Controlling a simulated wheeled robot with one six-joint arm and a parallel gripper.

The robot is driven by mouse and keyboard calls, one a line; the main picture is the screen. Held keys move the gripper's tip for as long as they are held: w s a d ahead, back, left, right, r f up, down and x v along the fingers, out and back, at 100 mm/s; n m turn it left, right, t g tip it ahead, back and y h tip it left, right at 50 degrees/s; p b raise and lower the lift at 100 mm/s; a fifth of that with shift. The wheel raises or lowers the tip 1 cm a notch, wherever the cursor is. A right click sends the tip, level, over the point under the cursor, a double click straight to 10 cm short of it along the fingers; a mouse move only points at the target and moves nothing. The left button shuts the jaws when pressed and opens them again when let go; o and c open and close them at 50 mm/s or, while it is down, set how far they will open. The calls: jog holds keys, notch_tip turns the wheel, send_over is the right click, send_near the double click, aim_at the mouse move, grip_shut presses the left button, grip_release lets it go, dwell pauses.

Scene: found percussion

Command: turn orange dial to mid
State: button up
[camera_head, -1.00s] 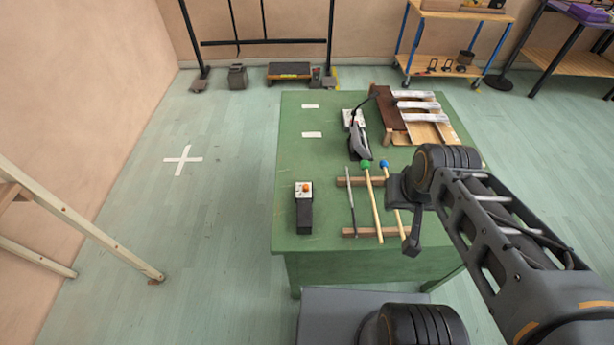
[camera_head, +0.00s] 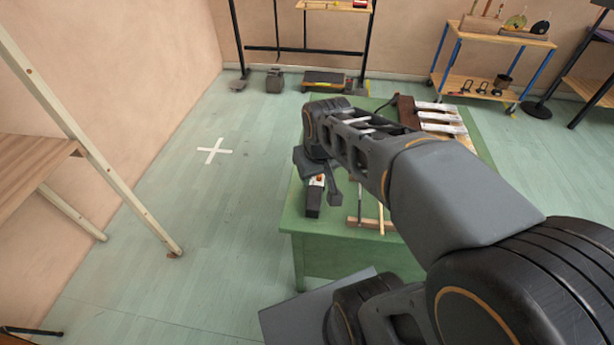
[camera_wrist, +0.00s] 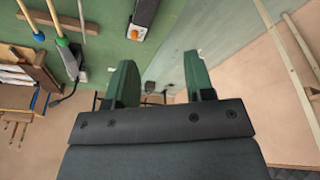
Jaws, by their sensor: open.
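The orange dial (camera_head: 320,178) is a small knob on the white panel of a dark box (camera_head: 313,199) near the left front edge of the green table. In the head view my gripper (camera_head: 322,183) is over that box and partly covers it. In the wrist view the orange dial (camera_wrist: 134,34) shows at the top on its white panel, left of centre. My gripper's two green fingers (camera_wrist: 160,80) are apart with nothing between them. The dial lies beyond the fingers, apart from them. The dial's exact setting is too small to read.
Mallets on a wooden rack (camera_head: 370,223) lie right of the box, partly hidden by my arm. White bars on wood (camera_head: 437,117) stand at the table's back right. A blue-framed trolley (camera_head: 490,60) stands behind. The floor left of the table is clear.

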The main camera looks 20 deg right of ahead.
jog(key=w+d+f+n+g, duration=0.15)
jog(key=w+d, duration=0.25)
jog(key=w, duration=0.6)
jog(key=g, duration=0.1)
send_over(319, 177)
notch_tip(319, 177, down, 6)
jog(key=shift+n, duration=0.45)
jog(key=f, duration=0.5)
jog(key=f+p, duration=0.1)
jog(key=f, duration=0.8)
jog(key=shift+w+d+f, duration=0.2)
jog(key=shift+w+f, duration=0.1)
jog(key=shift+w, duration=0.05)
jog(key=shift+c, duration=0.3)
grip_shut()
